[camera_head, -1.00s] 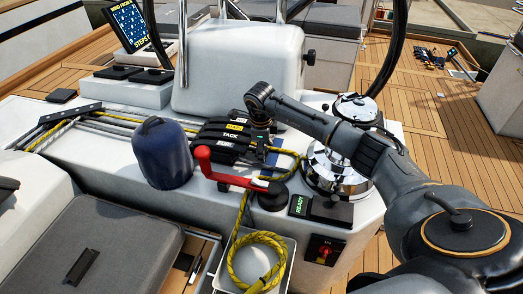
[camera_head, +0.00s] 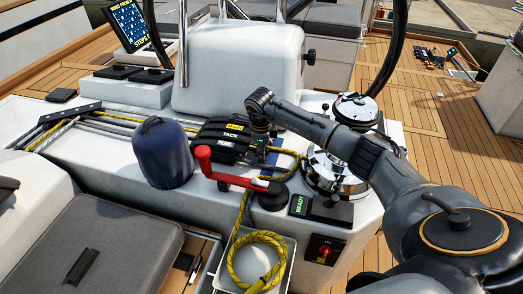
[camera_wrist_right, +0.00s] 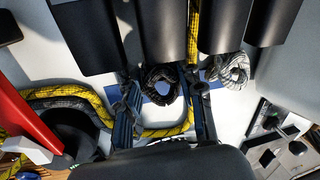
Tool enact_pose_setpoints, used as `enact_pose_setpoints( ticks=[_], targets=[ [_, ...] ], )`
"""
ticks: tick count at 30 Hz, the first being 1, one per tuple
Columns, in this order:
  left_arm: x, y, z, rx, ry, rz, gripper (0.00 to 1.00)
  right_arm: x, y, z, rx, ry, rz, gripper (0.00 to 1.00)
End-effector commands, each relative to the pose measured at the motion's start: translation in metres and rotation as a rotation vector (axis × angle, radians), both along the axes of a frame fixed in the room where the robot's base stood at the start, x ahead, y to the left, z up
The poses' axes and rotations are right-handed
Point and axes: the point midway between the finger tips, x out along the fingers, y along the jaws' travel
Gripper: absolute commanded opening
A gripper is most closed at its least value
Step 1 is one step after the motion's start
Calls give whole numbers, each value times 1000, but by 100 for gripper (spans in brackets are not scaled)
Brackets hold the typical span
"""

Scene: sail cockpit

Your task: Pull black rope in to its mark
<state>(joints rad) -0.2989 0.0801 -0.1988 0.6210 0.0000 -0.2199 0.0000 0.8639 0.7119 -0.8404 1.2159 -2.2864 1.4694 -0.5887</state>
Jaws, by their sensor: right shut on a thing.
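In the right wrist view, the black rope (camera_wrist_right: 163,82) shows as a short loop below the black clutches (camera_wrist_right: 165,25). My right gripper (camera_wrist_right: 163,88) has its fingers on either side of this loop and is shut on it; the exact contact is hard to see. In the head view, my right gripper (camera_head: 258,140) points down at the near right end of the clutches (camera_head: 222,140), and its fingertips are mostly hidden. I cannot make out a mark on the black rope. My left gripper is not in view.
A yellow rope (camera_head: 262,250) hangs into a white bin. A grey-white rope loop (camera_wrist_right: 230,70) lies right of the black one.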

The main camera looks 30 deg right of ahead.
Motion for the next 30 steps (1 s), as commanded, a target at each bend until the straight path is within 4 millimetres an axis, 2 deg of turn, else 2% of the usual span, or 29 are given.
enact_pose_setpoints(
  ticks=[7, 12, 23, 24, 26, 27, 30],
  targets=[
    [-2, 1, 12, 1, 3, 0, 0, -36, -33, 1, -9, 8, -2, 0],
    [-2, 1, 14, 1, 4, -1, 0, -56, -49, 0, -8, 9, -3, 0],
    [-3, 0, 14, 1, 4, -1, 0, -59, -51, -1, -6, 8, -4, 0],
    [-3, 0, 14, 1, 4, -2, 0, -59, -51, -1, -6, 8, -4, 46],
    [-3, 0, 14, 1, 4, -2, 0, -58, -50, -1, -5, 8, -4, 58],
    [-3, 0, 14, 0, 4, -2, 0, -58, -50, -1, -4, 7, -3, 61],
    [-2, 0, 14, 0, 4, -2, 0, -57, -50, -1, -3, 5, -2, 61]
  ],
)
